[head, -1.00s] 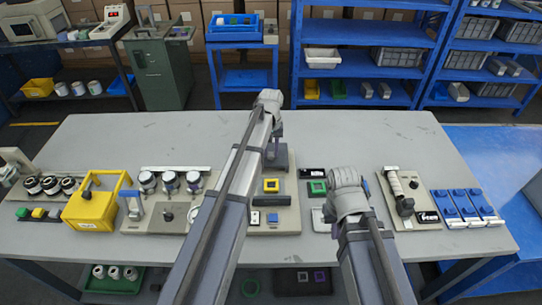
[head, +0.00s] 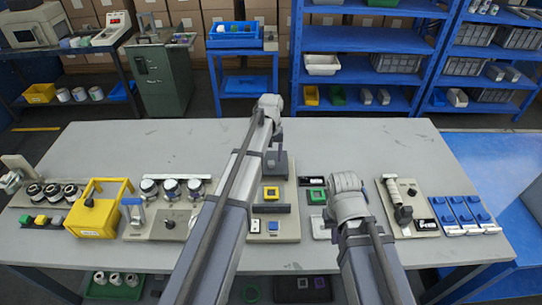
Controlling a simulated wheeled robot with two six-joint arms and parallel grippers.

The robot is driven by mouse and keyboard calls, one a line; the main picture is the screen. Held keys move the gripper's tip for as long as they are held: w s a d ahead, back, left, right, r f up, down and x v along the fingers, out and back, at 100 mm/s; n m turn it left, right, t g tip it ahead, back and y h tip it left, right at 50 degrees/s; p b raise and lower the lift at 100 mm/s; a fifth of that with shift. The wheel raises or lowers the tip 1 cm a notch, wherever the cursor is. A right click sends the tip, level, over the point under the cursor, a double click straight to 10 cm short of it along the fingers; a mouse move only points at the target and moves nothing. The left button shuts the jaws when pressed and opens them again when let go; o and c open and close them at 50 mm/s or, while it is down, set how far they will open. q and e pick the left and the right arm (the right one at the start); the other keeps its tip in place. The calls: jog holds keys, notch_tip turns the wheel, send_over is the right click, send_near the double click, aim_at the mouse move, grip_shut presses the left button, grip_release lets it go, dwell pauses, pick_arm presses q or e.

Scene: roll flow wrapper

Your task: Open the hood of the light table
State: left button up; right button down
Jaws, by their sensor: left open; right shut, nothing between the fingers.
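I cannot surely tell which thing is the light table or its hood. A yellow box (head: 97,218) with a raised yellow frame and a black knob stands at the left of the grey worktable (head: 170,142). My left gripper (head: 272,128) is over the middle of the table, beside a dark upright post on a beige plate (head: 285,228); its fingers are mostly hidden behind the wrist. My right gripper (head: 345,190) is low over the front right of the table, near a green square frame (head: 317,196). Its fingertips are hidden and it touches no visible handle.
A plate with several round jars (head: 172,188) lies right of the yellow box. A board with a roller (head: 397,200) and several blue blocks (head: 465,212) are at the right. The table's back is clear. Blue shelves (head: 365,70) and a green cabinet (head: 160,80) stand behind.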

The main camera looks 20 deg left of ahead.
pick_arm(q)
notch_tip(320, 180, up, 6)
jog(key=p, duration=0.5)
jog(key=shift+f, duration=0.1)
jog(key=s+d+m, duration=0.2)
jog(key=s+d, duration=0.2)
jog(key=s, duration=0.4)
jog(key=s+d+m, duration=0.2)
jog(key=s+d, duration=0.3)
jog(key=s, duration=0.4)
jog(key=s+d+m+y, duration=0.1)
jog(key=s+d+m, duration=0.2)
jog(key=s, duration=0.6)
jog(key=shift+s+d, duration=0.2)
jog(key=shift+d, duration=0.9)
jog(key=shift+a, duration=0.15)
